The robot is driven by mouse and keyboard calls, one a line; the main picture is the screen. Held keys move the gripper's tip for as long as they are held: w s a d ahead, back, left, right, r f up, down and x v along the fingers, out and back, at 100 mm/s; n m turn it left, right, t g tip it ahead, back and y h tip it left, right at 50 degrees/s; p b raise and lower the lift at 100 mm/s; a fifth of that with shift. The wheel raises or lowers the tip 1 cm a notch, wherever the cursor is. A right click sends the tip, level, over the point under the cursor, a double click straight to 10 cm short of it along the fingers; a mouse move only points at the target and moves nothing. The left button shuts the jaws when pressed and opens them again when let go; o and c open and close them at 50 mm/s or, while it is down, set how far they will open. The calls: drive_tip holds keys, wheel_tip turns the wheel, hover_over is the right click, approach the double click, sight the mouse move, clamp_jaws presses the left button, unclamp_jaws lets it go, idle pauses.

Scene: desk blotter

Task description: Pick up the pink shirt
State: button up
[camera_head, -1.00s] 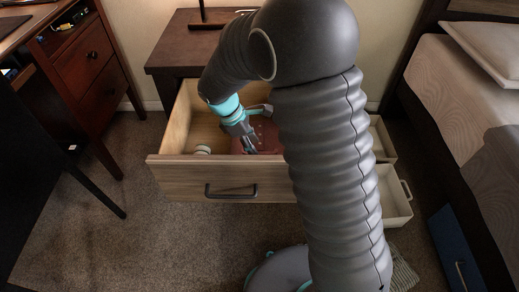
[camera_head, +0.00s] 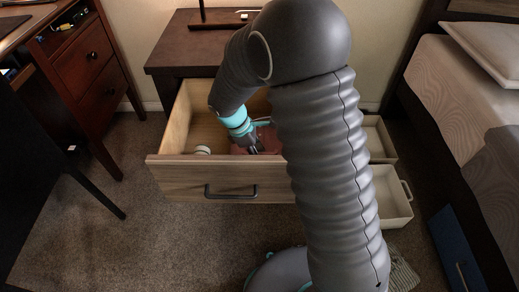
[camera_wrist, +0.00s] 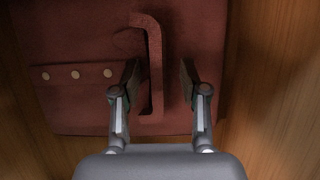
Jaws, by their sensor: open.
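The pink shirt (camera_head: 271,138), dull reddish in this light, lies folded inside the open wooden drawer (camera_head: 222,181). In the wrist view the shirt (camera_wrist: 75,110) shows a row of round buttons at left and a raised, curved strip (camera_wrist: 155,65) near its middle. My gripper (camera_wrist: 160,82) is open, with one finger on each side of the strip's lower part. Nothing appears clamped between the fingers. In the head view my gripper (camera_head: 256,147) is down in the drawer over the shirt. My arm hides the drawer's right part, and contact with the cloth is unclear.
A small white round item (camera_head: 202,150) sits in the drawer, left of the shirt. The drawer's wooden walls stand close around my gripper. Pale bins (camera_head: 391,196) are at right on the floor, near the bed (camera_head: 455,85). A dark desk (camera_head: 85,65) stands at left.

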drive_tip(key=shift+f, duration=0.1)
idle(0.3)
clamp_jaws()
